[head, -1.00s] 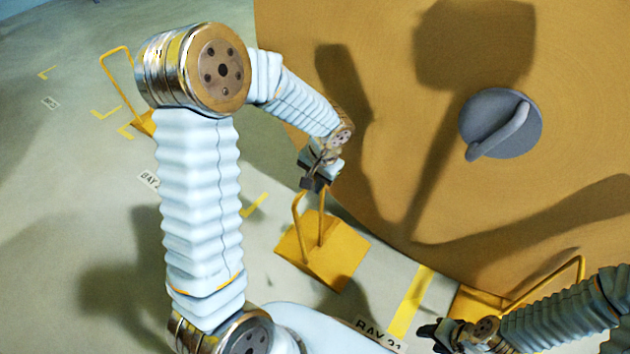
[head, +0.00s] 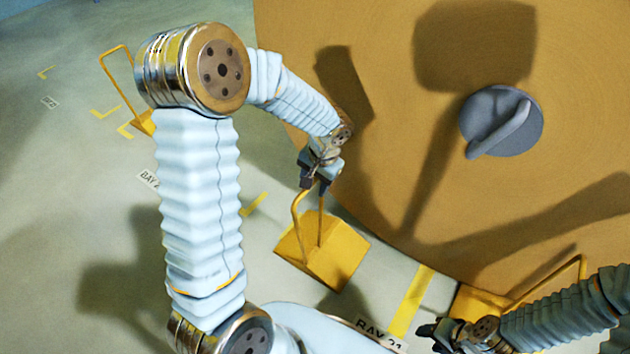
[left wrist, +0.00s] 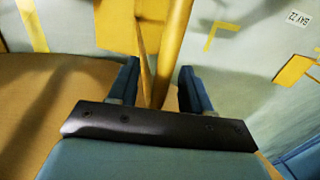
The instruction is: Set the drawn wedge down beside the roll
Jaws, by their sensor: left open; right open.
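The yellow wedge (head: 334,262) with its upright loop handle stands on the floor beside the big brown roll (head: 400,150), in front of its lower left edge. It appears apart from the roll. My left gripper (head: 315,183) is open at the top of the handle. In the left wrist view the yellow handle (left wrist: 170,55) runs between the spread fingers of my left gripper (left wrist: 158,88); whether a finger touches it I cannot tell. My right gripper (head: 436,336) is open and empty near the bottom edge, by a second yellow wedge (head: 474,303), partly hidden by my right arm.
A third yellow wedge (head: 145,122) with a tall handle stands on the floor at the far left. Yellow floor marks (head: 412,300) and bay labels (head: 150,180) lie around. A grey hub (head: 486,132) with a bar sits on the roll's face.

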